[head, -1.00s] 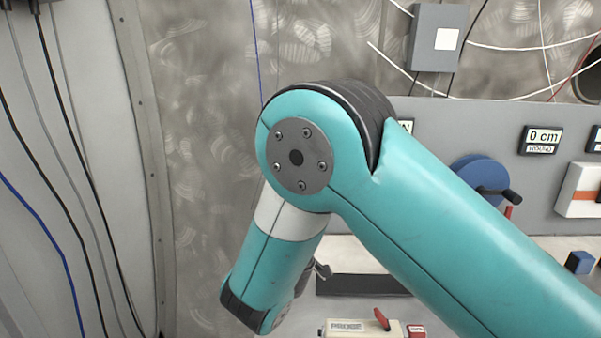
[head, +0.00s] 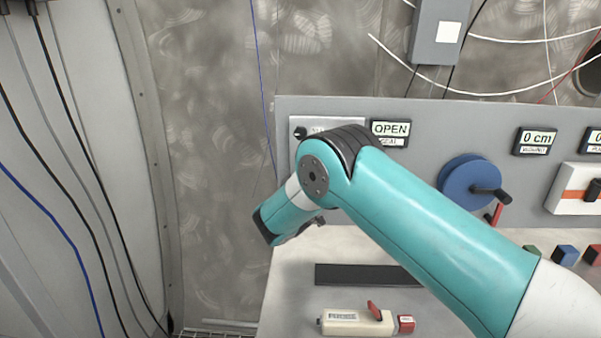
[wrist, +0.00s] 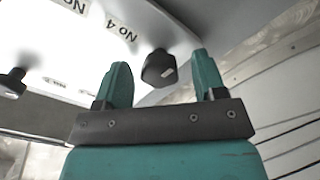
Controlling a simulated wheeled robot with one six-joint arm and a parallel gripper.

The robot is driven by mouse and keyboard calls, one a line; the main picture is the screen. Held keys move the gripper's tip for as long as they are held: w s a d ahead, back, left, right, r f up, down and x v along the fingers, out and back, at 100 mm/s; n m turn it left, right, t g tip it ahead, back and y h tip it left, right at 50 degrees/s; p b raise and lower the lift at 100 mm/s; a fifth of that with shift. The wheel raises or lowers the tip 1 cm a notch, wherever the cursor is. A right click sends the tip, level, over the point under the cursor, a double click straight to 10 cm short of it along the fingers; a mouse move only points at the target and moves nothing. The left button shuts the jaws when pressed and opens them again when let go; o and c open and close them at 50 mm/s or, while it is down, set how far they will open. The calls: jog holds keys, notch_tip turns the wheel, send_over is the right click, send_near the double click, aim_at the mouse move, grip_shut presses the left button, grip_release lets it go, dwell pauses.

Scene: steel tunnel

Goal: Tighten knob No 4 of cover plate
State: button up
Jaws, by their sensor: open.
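In the wrist view my gripper (wrist: 162,76) is open, with its two teal fingers spread apart. A black knob (wrist: 158,69) beside the "No 4" label (wrist: 122,28) shows in the gap between the fingertips, closer to the left finger. I cannot tell whether the tips reach around it; nothing is gripped. In the head view the plate (head: 340,121) is mostly hidden behind my arm. One knob (head: 300,133) shows at its upper left. My fingers are not clear there.
A display reading "OPEN" (head: 391,130) sits right of the plate. A blue wheel with a crank (head: 470,182) is further right on the grey panel (head: 430,120). A probe (head: 355,322) and a black strip (head: 365,275) lie on the bench (head: 290,290).

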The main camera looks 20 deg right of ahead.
jog(key=shift+w+d, duration=0.15)
jog(key=shift+w, duration=0.2)
jog(key=shift+c, duration=0.5)
jog(key=c, duration=0.8)
jog(key=shift+f+b, duration=0.1)
jog(key=shift+b, duration=0.35)
